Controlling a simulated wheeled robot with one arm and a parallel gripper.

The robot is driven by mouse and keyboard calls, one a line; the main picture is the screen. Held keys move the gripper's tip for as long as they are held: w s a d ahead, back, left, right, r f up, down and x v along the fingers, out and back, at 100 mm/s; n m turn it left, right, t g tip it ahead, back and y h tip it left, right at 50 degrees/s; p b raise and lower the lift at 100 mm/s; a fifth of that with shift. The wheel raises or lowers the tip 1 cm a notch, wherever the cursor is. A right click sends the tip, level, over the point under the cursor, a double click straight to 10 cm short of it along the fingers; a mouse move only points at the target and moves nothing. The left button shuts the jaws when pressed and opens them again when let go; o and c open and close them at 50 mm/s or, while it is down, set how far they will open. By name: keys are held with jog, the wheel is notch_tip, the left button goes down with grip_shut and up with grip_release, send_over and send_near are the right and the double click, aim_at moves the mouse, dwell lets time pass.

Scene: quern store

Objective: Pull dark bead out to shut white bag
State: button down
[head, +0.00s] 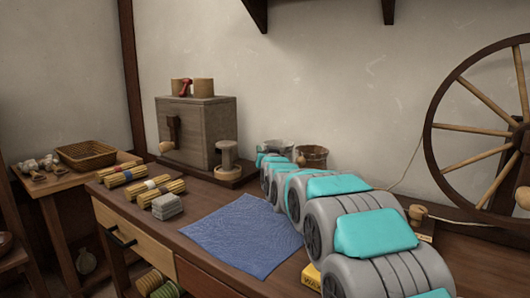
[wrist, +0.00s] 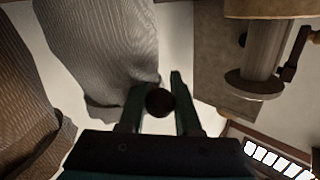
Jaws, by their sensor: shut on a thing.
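The white bag (wrist: 105,45) appears pale grey and ribbed at the upper left of the wrist view. In the head view only its top (head: 276,146) shows behind my arm. The dark bead (wrist: 159,103) is a small round ball between the fingers of my gripper (wrist: 159,88), close beside the bag's lower edge in the wrist view. My gripper is shut on the bead. Any cord between bead and bag cannot be made out. In the head view my arm hides the gripper and bead.
A brown bag (wrist: 28,90) stands beside the white one; its top (head: 313,153) shows in the head view. A wooden box (head: 198,132) and spool (head: 228,158) stand to their left. A blue cloth (head: 243,234), yellow rolls (head: 160,192) and a spinning wheel (head: 485,145) flank my arm.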

jog(key=shift+a, duration=0.1)
jog(key=s+a, duration=0.2)
jog(key=s, duration=0.2)
jog(key=shift+s+a, duration=0.25)
jog(key=shift+a, duration=0.15)
jog(key=c, duration=0.9)
grip_release()
jog(key=shift+o, duration=0.2)
jog(key=s+d, duration=0.1)
jog(key=s, duration=0.6)
jog(key=shift+s+d, duration=0.25)
jog(key=shift+s, duration=0.1)
